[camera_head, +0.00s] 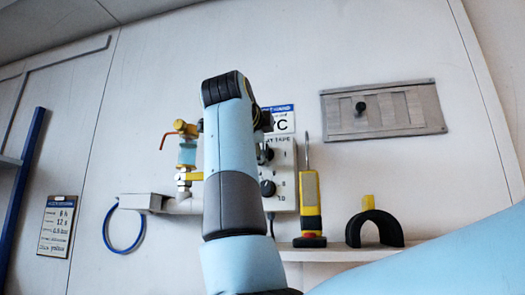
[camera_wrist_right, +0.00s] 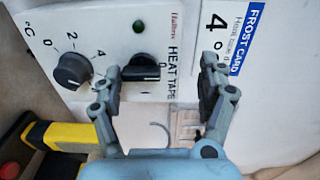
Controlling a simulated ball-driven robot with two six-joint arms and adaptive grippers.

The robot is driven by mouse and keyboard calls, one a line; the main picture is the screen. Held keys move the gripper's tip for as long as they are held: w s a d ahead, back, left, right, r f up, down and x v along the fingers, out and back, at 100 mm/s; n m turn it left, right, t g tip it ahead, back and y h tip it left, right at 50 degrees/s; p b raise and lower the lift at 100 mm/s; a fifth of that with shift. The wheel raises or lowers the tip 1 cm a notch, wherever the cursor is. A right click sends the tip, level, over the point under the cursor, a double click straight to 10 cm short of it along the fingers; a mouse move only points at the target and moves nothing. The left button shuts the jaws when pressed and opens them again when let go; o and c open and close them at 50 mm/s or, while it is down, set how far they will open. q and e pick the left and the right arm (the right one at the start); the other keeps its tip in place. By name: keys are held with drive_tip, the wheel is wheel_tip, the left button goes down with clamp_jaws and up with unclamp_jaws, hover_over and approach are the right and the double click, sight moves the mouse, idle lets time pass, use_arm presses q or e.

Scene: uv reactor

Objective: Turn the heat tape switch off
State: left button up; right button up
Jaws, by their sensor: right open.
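The heat tape box is a pale control panel (camera_wrist_right: 110,40) on the wall, labelled HEAT TAPE. In the right wrist view its black switch knob (camera_wrist_right: 142,68) sits beside a 0 mark, and a black temperature dial (camera_wrist_right: 72,70) with numbers is to its left. My right gripper (camera_wrist_right: 160,75) is open in front of the panel. The switch knob shows between its two fingers, closer to the left one; I cannot tell whether they touch. In the head view my right arm covers part of the box (camera_head: 287,178) and most of the gripper. My left gripper is not in view.
A frost card (camera_wrist_right: 238,45) is right of the panel. A yellow-and-black tool (camera_head: 310,205) and a black arched holder (camera_head: 375,229) stand on the shelf (camera_head: 325,255). Left of my arm are valve fittings (camera_head: 187,155), a blue loop (camera_head: 123,248) and a clipboard (camera_head: 57,227).

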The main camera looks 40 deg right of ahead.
drive_tip(key=shift+o, duration=1.2)
drive_tip(key=r, duration=0.5)
drive_tip(key=d+r, duration=0.1)
drive_tip(key=r, duration=0.1)
drive_tip(key=shift+w+r, duration=0.25)
drive_tip(key=shift+w, duration=0.1)
drive_tip(key=shift+s+a+r, duration=0.1)
drive_tip(key=shift+a+r, duration=0.05)
drive_tip(key=shift+r, duration=0.1)
drive_tip(key=shift+g+y, duration=0.7)
wheel_tip(320, 180, down, 5)
drive_tip(key=shift+f, duration=0.1)
drive_tip(key=v, duration=0.3)
drive_tip(key=shift+s+f, duration=0.1)
drive_tip(key=shift+c, duration=1.2)
drive_tip(key=f+b+v, duration=0.2)
drive_tip(key=b+v, duration=0.7)
drive_tip(key=v, duration=0.1)
drive_tip(key=shift+s+a+f+b, duration=0.2)
drive_tip(key=shift+a+b, duration=0.15)
drive_tip(key=shift+a, duration=0.05)
